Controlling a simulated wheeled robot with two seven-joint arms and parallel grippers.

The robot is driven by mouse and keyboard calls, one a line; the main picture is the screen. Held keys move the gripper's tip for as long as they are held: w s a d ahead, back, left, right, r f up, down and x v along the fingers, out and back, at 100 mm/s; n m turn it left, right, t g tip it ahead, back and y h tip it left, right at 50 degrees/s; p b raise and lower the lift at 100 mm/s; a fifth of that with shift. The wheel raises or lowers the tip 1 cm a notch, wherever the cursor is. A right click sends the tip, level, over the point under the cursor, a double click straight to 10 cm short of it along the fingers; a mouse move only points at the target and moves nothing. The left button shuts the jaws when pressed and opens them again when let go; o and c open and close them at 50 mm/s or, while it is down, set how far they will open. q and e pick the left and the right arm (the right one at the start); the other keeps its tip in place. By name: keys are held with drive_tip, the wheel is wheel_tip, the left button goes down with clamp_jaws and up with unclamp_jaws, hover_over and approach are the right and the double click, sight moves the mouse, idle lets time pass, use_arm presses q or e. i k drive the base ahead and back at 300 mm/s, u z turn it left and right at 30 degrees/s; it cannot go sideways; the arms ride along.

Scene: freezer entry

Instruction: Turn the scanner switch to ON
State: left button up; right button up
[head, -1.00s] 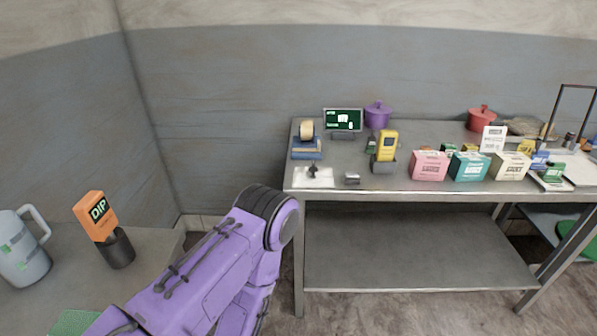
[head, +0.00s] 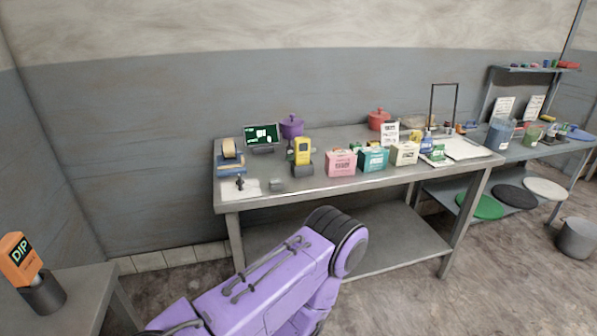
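A yellow handheld device (head: 302,151), which looks like the scanner, stands upright in a dark grey holder (head: 302,170) on the metal table (head: 330,187). Its switch is too small to make out. An orange device marked DIP (head: 18,258) stands in a dark holder on the lower left table. One purple arm of mine crosses the bottom middle, its bent joint in front of the metal table. Neither of my grippers shows in the head view.
A small screen (head: 262,137), purple pot (head: 291,126), tape roll (head: 229,148) and pink box (head: 341,162) share the metal table with other boxes. A white sheet (head: 252,188) bears a small black object. Coloured discs lie on the right shelf.

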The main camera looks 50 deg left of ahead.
sight(240, 182)
drive_tip(key=z, duration=0.1)
drive_tip(key=i, duration=0.95)
drive_tip(key=u, duration=1.6)
